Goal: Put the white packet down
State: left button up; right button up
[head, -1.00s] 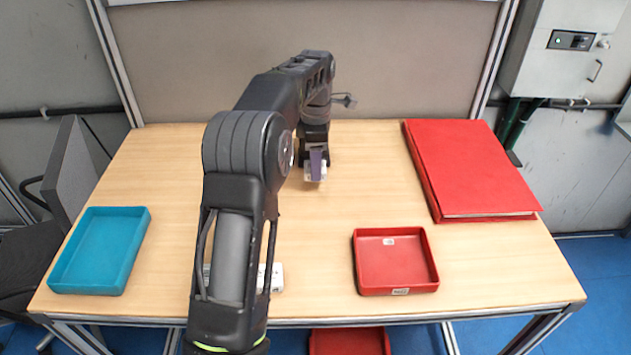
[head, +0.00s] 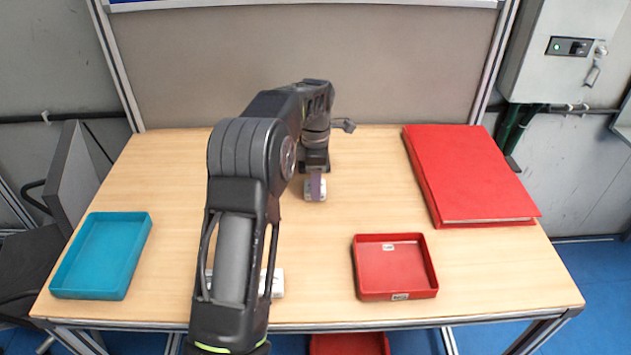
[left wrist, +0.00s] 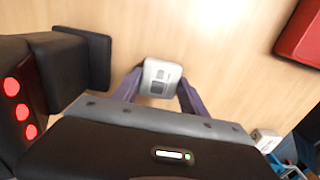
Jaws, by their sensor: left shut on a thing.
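The white packet (head: 315,194) is at the middle of the table, towards the back. My left gripper (head: 316,184) points down and is shut on it. In the left wrist view the packet (left wrist: 160,72) shows grey marks on its pale face and sits between the two purple-grey fingers (left wrist: 160,92). The packet is at or just above the table top; I cannot tell whether it touches. My right gripper is not in view.
A blue tray (head: 58,288) stands at the left of the wooden table (head: 480,275), a red tray (head: 396,270) right of centre, and a large red box or book (head: 470,175) at the back right. A white object (head: 277,283) is partly hidden behind my left arm.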

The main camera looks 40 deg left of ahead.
pick_arm(q)
jog(key=shift+f, duration=0.15)
jog(key=o, duration=1.5)
jog(key=shift+r, duration=0.7)
notch_tip(320, 180, up, 5)
jog(key=shift+f+b, duration=0.2)
jog(key=shift+b, duration=0.1)
notch_tip(320, 180, up, 6)
jog(key=p, duration=0.4)
jog(key=shift+r+p, duration=0.2)
jog(key=shift+p, duration=0.1)
